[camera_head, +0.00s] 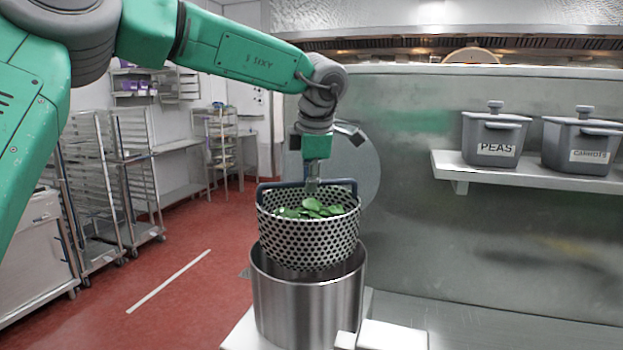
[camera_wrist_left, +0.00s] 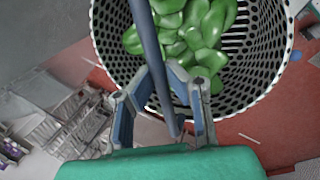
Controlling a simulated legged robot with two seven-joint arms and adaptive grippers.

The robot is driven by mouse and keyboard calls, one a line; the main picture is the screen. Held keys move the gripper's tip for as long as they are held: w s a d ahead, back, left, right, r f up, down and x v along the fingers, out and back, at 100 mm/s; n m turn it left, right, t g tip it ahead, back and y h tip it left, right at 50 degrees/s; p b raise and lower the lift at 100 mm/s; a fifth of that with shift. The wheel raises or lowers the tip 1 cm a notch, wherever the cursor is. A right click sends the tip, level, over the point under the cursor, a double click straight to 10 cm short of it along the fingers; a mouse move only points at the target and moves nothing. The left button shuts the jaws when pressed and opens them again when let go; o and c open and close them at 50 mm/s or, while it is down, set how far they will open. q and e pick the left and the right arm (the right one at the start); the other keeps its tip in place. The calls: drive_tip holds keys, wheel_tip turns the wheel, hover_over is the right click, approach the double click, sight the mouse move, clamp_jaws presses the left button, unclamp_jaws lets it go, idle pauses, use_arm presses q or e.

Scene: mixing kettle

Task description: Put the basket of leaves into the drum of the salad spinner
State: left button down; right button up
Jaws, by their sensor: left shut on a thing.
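A perforated metal basket (camera_head: 308,238) with green leaves (camera_head: 312,208) in it hangs upright from my left gripper (camera_head: 312,183). The gripper is shut on the basket's blue-grey handle bar. The basket's lower part is just at or inside the mouth of the steel drum (camera_head: 308,305) of the salad spinner; the drum's front rim hides how deep. In the left wrist view the fingers (camera_wrist_left: 162,100) close around the handle (camera_wrist_left: 150,50), with the leaves (camera_wrist_left: 190,40) inside the basket (camera_wrist_left: 262,60) beyond. My right gripper is not in view.
The drum stands on a pale base with a white block (camera_head: 392,335) at its front right. A steel wall rises behind, with a shelf (camera_head: 530,173) holding a PEAS container (camera_head: 494,135) and a CARROTS container (camera_head: 583,142). Racks (camera_head: 95,190) stand at left beyond red floor.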

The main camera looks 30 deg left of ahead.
use_arm(q)
drive_tip(key=shift+w+a+f+b, duration=0.15)
drive_tip(key=shift+f+b, duration=0.35)
drive_tip(key=shift+f, duration=1.4)
drive_tip(key=shift+s+a+f+b, duration=0.15)
drive_tip(key=shift+f+b, duration=0.3)
drive_tip(key=shift+f, duration=1.45)
drive_tip(key=shift+w, duration=0.1)
drive_tip(key=shift+d, duration=0.15)
drive_tip(key=shift+f, duration=0.5)
drive_tip(key=shift+f+b, duration=1.35)
drive_tip(key=shift+f, duration=2.45)
